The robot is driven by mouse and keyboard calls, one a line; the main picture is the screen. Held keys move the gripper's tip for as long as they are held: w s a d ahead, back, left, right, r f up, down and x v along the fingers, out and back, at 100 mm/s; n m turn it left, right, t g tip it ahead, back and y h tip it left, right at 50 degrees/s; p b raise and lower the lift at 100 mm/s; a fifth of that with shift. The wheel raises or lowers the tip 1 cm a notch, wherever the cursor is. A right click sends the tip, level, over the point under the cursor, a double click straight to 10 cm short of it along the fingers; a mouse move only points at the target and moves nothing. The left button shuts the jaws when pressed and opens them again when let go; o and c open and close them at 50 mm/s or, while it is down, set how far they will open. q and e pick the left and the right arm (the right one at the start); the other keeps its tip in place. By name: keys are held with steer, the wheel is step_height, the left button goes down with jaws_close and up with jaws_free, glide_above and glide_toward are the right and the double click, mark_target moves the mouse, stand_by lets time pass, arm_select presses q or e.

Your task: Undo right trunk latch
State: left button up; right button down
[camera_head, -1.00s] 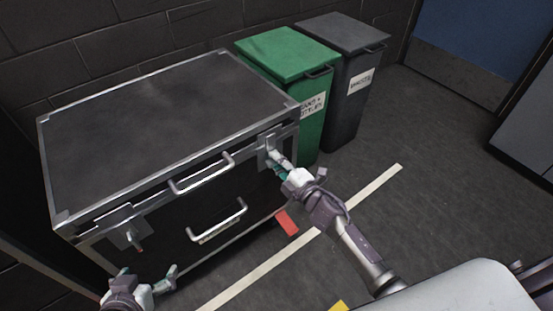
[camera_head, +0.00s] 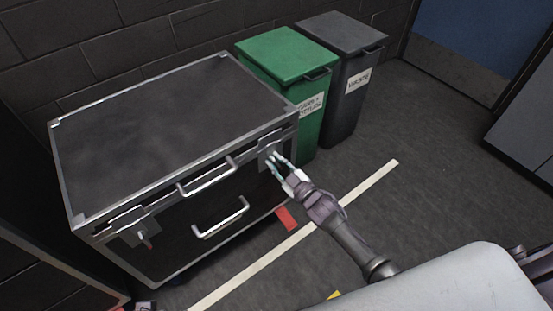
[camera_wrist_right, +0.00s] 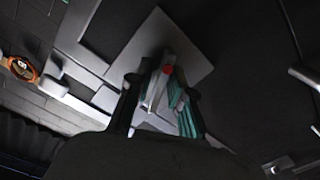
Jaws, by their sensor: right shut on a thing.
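The trunk (camera_head: 165,125) is a big black case with metal edges and its lid down. Its right latch (camera_head: 264,155) is a grey plate on the front near the right corner. My right gripper (camera_head: 277,161) is at this latch. In the right wrist view my right gripper (camera_wrist_right: 165,100) has its teal-padded fingers shut around the red-tipped latch lever (camera_wrist_right: 167,70), in front of the square plate (camera_wrist_right: 185,50). The fingers partly hide the lever. The left latch (camera_head: 140,232) has a red-tipped lever hanging down.
Two metal handles (camera_head: 220,218) are on the trunk's front. A green bin (camera_head: 300,80) and a dark grey bin (camera_head: 345,75) stand right of the trunk. A red marking (camera_head: 287,218) and a white line (camera_head: 300,235) are on the floor. The floor at right is clear.

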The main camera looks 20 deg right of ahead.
steer(key=m, duration=0.2)
steer(key=shift+m+p, duration=0.3)
steer(key=shift+p, duration=0.1)
arm_select(q)
step_height(320, 180, down, 6)
steer(key=shift+p, duration=0.3)
arm_select(e)
steer(key=shift+m, duration=1.4)
arm_select(q)
steer(key=shift+f, duration=0.1)
steer(key=shift+d, duration=0.1)
arm_select(e)
steer(key=c, duration=1.3)
jaws_free()
steer(key=v, duration=1.2)
